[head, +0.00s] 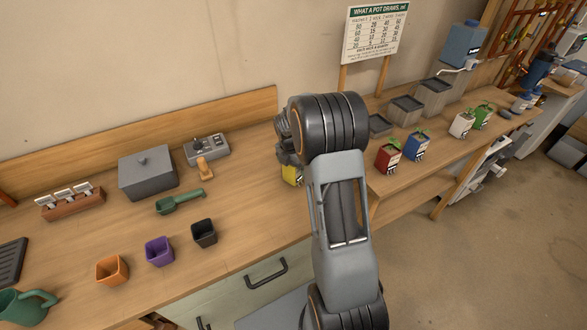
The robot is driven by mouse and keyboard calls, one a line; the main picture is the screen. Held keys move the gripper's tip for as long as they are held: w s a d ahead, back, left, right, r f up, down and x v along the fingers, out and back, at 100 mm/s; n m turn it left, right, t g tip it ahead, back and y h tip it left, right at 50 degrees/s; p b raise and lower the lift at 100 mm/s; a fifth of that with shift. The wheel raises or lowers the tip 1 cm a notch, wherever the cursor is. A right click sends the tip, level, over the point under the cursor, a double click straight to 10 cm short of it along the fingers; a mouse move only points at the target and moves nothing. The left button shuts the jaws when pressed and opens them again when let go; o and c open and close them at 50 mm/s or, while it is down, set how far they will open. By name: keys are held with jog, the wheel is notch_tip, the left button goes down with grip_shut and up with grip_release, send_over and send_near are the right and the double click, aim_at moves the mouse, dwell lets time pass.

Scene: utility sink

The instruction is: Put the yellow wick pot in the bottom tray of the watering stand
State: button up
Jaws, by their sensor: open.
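The yellow wick pot (291,174) stands on the wooden bench just left of my arm, and my arm and gripper hide much of it. My gripper (288,157) is open, pointing down right at the top of the pot. Whether its fingers touch the pot is hidden. The watering stand rises in steps to the right, with a low grey tray (379,125) at its bottom, partly behind my arm. A middle tray (405,108) and a higher tray (433,95) step up toward a blue tank (463,43).
Red (388,156), blue (415,145), white (462,123) and green (482,117) planted pots line the bench before the stand. Orange (112,270), purple (159,250) and black (204,232) empty pots stand left.

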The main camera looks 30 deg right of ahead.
jog(key=shift+f, duration=0.3)
jog(key=c, duration=1.1)
jog(key=shift+c, duration=0.6)
jog(key=shift+r, duration=0.15)
